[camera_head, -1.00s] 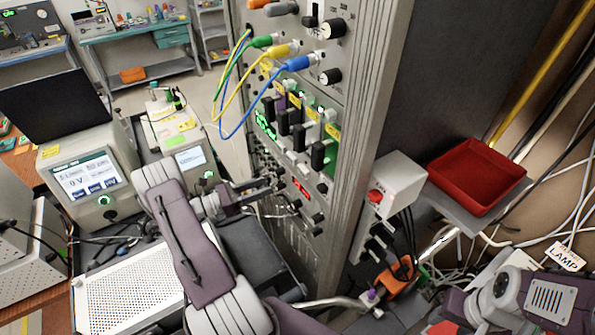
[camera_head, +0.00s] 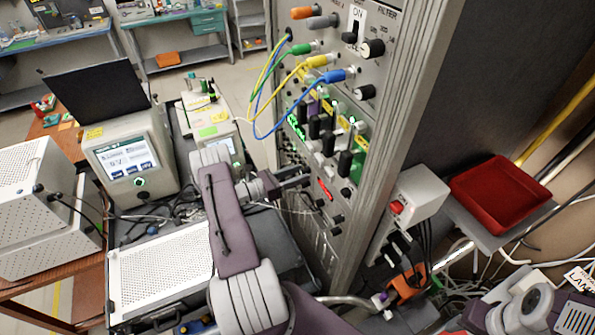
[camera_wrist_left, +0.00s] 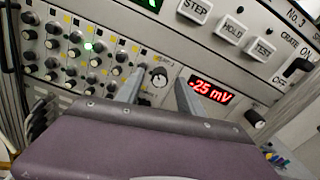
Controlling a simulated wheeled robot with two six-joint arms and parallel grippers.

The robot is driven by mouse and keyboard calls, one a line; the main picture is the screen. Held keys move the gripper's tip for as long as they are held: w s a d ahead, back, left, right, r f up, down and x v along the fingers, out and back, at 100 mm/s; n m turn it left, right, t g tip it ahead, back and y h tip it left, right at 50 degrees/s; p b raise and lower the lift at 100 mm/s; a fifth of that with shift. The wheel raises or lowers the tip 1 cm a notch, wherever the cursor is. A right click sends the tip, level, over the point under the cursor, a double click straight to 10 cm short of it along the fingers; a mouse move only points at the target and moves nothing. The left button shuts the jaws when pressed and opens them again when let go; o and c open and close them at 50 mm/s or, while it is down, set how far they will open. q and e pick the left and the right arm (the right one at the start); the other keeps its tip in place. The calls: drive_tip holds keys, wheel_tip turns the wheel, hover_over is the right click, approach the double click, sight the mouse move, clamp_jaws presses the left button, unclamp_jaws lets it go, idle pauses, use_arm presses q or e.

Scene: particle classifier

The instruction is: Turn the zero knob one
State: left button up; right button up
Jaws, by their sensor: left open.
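A knob with a white line on its face (camera_wrist_left: 160,77) sits on the rack panel, left of a red lit display (camera_wrist_left: 212,90) that reads about 25 mV; its label is too small to read surely. My left gripper (camera_wrist_left: 158,88) is open, with one finger on each side of the knob in the wrist view. Whether the fingers touch it cannot be told. In the head view my left gripper (camera_head: 298,180) is in front of the lower rack panel, near the red display (camera_head: 325,190). The knob is hard to make out there. My right gripper is not in view.
Rows of small black knobs (camera_wrist_left: 75,53) crowd the panel to the left. STEP, HOLD and TEST buttons (camera_wrist_left: 233,27) lie above right. Blue, yellow and green cables (camera_head: 290,95) hang from the upper panel. A red tray (camera_head: 497,190) stands right of the rack.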

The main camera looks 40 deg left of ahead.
use_arm(q)
clamp_jaws()
drive_tip(key=shift+f, duration=0.1)
drive_tip(key=shift+w+a+m+b, duration=0.1)
drive_tip(key=shift+m+b, duration=9.1)
drive_tip(key=shift+b, duration=2.55)
